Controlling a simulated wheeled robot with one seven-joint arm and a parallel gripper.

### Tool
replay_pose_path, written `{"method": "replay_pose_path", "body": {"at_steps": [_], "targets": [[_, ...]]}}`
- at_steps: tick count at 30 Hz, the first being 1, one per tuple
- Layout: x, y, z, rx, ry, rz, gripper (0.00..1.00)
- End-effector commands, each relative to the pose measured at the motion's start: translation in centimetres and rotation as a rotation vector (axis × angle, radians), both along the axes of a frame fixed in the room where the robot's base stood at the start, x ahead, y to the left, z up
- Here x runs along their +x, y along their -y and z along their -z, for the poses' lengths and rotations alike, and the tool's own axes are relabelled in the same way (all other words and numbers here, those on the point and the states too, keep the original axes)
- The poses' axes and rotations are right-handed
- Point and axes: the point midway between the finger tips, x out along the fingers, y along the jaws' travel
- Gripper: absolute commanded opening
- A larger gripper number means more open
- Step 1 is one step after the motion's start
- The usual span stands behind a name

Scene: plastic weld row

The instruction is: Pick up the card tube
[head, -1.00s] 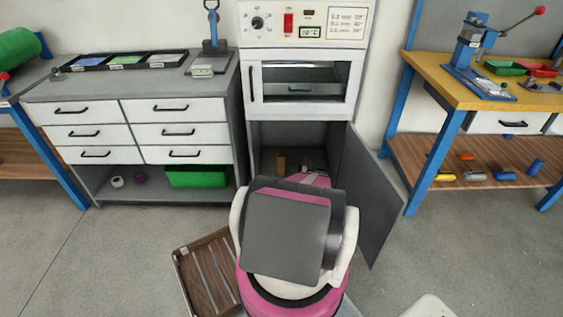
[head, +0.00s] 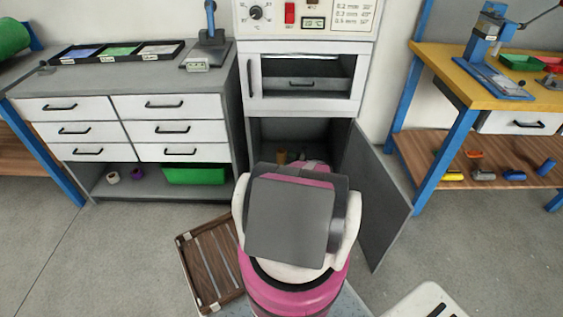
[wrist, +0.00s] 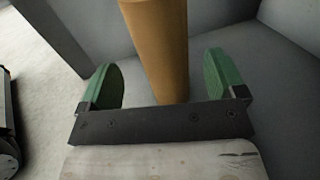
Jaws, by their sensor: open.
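The card tube (wrist: 158,45) is a plain tan-brown cylinder standing upright inside a grey compartment. In the wrist view it rises between the two green finger pads of my gripper (wrist: 163,80). The fingers are open, with a visible gap between the tube and each pad. The tube's upper end is out of the wrist view. In the head view only a small part of the tube (head: 282,157) shows in the open lower cabinet (head: 265,130), and my arm hides my gripper.
The cabinet door (head: 378,195) stands open on the right. A wooden slatted tray (head: 214,262) lies on the floor at left. A drawer unit (head: 125,125) stands left of the cabinet, and a yellow-topped bench (head: 455,75) stands to the right. Compartment walls are close around my gripper.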

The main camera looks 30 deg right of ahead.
Motion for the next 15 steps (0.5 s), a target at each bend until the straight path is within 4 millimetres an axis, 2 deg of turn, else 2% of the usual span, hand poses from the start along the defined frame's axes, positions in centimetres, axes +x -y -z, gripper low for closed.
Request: {"method": "replay_pose_path", "body": {"at_steps": [12, 15], "targets": [[3.6, -3.0, -0.4, 0.0, 0.0, -0.002, 0.89], [4.0, -3.3, -0.4, 0.0, 0.0, 0.0, 0.89]]}}
